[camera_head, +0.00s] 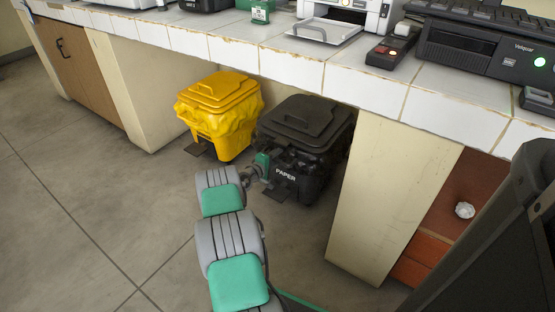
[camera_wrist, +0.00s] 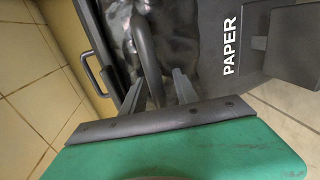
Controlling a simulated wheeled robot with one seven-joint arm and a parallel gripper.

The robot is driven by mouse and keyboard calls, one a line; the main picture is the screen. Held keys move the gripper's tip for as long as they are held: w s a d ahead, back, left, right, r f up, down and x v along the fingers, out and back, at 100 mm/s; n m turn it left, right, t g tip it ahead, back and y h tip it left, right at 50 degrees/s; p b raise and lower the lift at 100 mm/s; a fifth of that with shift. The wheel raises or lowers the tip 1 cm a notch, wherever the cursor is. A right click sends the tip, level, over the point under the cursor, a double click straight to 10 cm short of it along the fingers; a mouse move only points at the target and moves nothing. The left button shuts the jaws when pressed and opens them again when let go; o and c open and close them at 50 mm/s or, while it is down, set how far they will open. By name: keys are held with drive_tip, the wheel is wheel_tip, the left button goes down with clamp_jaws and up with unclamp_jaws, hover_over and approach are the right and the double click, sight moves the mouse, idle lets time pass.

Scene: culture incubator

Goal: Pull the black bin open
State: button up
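The black bin (camera_head: 308,122) stands under the counter with its lid down and a white PAPER label on its front. In the wrist view the bin (camera_wrist: 208,35) fills the upper middle, with the label beside it. A dark curved bar (camera_wrist: 146,50) on the bin's front runs down between my fingers. My gripper (camera_wrist: 160,90) has its two fingers apart, one on each side of the bar; I cannot tell whether they touch it. In the head view my gripper (camera_head: 268,162) is at the bin's front left, its fingertips hard to make out.
A yellow bin (camera_head: 218,112) stands close on the left of the black bin. A cream counter support (camera_head: 388,195) is close on the right. The grey floor in front and to the left is clear.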

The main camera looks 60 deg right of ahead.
drive_tip(key=shift+c, duration=0.4)
clamp_jaws()
idle(0.9)
